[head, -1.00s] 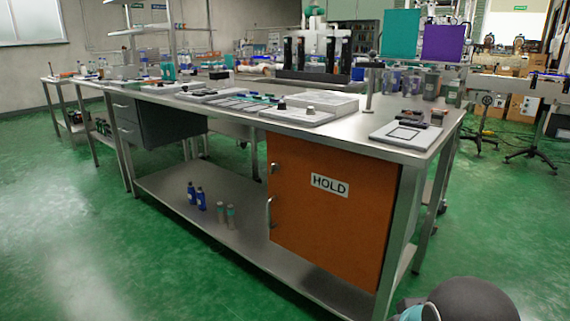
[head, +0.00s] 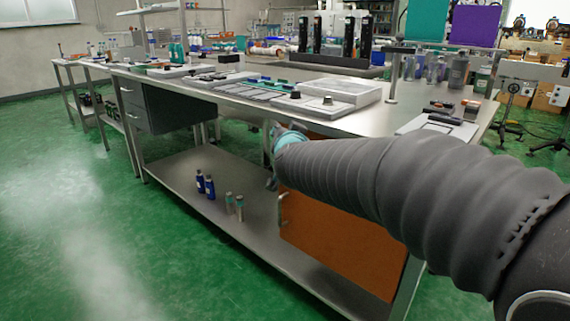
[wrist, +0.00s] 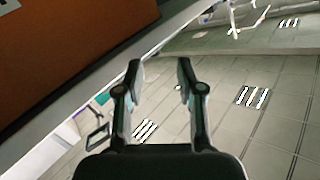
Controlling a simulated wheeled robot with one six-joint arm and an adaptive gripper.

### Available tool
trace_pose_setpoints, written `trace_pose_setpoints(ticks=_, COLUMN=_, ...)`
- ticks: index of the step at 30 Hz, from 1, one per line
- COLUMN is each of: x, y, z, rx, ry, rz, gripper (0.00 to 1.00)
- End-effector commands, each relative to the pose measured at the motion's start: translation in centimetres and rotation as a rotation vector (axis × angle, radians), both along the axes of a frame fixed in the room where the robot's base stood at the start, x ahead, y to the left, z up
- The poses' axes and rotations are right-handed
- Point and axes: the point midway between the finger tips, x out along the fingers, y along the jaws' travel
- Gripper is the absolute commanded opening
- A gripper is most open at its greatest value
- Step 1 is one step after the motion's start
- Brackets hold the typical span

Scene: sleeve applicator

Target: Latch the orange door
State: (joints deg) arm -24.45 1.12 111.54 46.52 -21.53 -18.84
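The orange door (head: 340,245) is on the front of a cabinet under the metal bench and looks shut. A metal handle (head: 283,208) shows on its left edge in the head view. The upper metal fitting and the HOLD sign are hidden behind my arm in that view. In the wrist view the orange door (wrist: 60,50) fills the upper left, tilted, with a corner of a white label. My gripper (wrist: 158,68) is open, with nothing between its fingers. In the head view my gripper (head: 272,178) is mostly hidden at the door's upper left edge; contact cannot be told.
The metal bench (head: 240,95) carries trays and devices. Blue bottles (head: 205,185) and grey-teal bottles (head: 234,205) stand on its lower shelf (head: 180,180), left of the door. The green floor (head: 130,255) in front is clear.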

Motion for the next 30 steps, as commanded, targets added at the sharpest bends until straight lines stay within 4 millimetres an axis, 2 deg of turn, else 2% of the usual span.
trace_pose_setpoints(ticks=1, x=1.7, y=1.5, z=-0.5, rx=0.017, ry=-0.024, rz=-0.041, gripper=0.38)
trace_pose_setpoints(ticks=3, x=3.4, y=2.8, z=-1.1, rx=0.038, ry=-0.06, rz=-0.117, gripper=0.38)
trace_pose_setpoints(ticks=5, x=4.6, y=3.8, z=-1.8, rx=0.051, ry=-0.085, rz=-0.187, gripper=0.38)
trace_pose_setpoints(ticks=9, x=6.1, y=6.1, z=-4.8, rx=0.056, ry=-0.122, rz=-0.366, gripper=0.38)
trace_pose_setpoints(ticks=13, x=5.8, y=8.1, z=-8.4, rx=0.029, ry=-0.131, rz=-0.534, gripper=0.38)
trace_pose_setpoints(ticks=18, x=4.1, y=9.9, z=-12.6, rx=-0.024, ry=-0.124, rz=-0.709, gripper=0.38)
trace_pose_setpoints(ticks=24, x=2.6, y=10.7, z=-14.8, rx=-0.063, ry=-0.116, rz=-0.806, gripper=0.38)
trace_pose_setpoints(ticks=30, x=3.7, y=9.6, z=-15.0, rx=-0.067, ry=-0.116, rz=-0.819, gripper=0.38)
